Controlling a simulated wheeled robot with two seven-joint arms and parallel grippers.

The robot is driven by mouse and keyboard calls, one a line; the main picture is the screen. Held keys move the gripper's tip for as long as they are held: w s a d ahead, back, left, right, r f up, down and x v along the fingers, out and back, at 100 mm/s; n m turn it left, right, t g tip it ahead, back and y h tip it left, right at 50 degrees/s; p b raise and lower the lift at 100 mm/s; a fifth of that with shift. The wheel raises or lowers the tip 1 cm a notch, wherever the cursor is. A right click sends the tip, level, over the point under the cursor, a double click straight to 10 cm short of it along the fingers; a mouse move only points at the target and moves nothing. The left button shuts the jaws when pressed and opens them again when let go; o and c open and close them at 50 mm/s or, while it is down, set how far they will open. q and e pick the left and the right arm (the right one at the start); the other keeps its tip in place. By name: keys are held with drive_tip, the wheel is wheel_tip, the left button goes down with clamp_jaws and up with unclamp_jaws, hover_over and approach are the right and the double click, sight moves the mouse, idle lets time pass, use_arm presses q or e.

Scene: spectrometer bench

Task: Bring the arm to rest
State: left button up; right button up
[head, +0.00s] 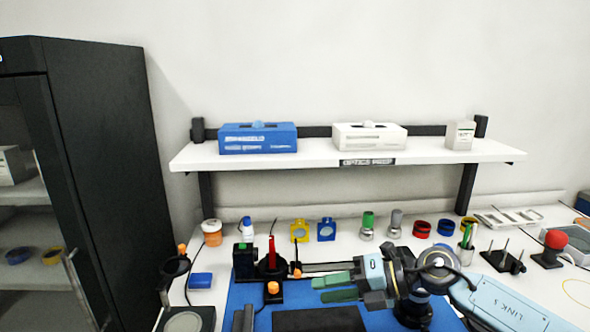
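My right arm (490,300) comes in from the lower right and reaches left over the bench. Its gripper (322,290) has two green fingers pointing left, with a narrow gap between them. Nothing shows between the fingers. The gripper is above the blue mat (240,300), to the right of a black post mount with a red upright piece (271,253). My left gripper is not in view.
A white shelf (330,154) above the bench holds a blue box (258,138) and white boxes. Yellow and blue mounts (326,230), cylinders (367,226) and rings line the back. A red-knobbed device (553,243) stands right. A dark cabinet (105,170) is at left.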

wheel_tip(320, 180, up, 5)
drive_tip(key=s+a+m+t+y, duration=0.1)
drive_tip(key=a+m+t+y, duration=0.1)
drive_tip(key=m+t, duration=1.05)
drive_tip(key=s+d+f+m+t+h, duration=0.25)
drive_tip(key=d+f+m+h, duration=0.65)
drive_tip(key=m+h, duration=0.55)
drive_tip(key=s+d+f+m+g+h, duration=0.2)
drive_tip(key=s+d+f+m+g, duration=0.45)
drive_tip(key=s+f, duration=0.35)
drive_tip(key=s+d+f+m+g, duration=0.15)
drive_tip(key=s+g, duration=0.25)
drive_tip(key=s, duration=0.4)
drive_tip(key=s+f+g, duration=0.3)
drive_tip(key=s+g, duration=0.1)
drive_tip(key=s, duration=0.4)
wheel_tip(320, 180, down, 24)
drive_tip(key=s, duration=0.2)
drive_tip(key=s+d+f+g, duration=0.2)
drive_tip(key=s+f, duration=1.3)
drive_tip(key=s, duration=0.1)
drive_tip(key=shift+s+d+f+y, duration=0.15)
drive_tip(key=shift+d+f+y, duration=0.2)
drive_tip(key=shift+d, duration=0.05)
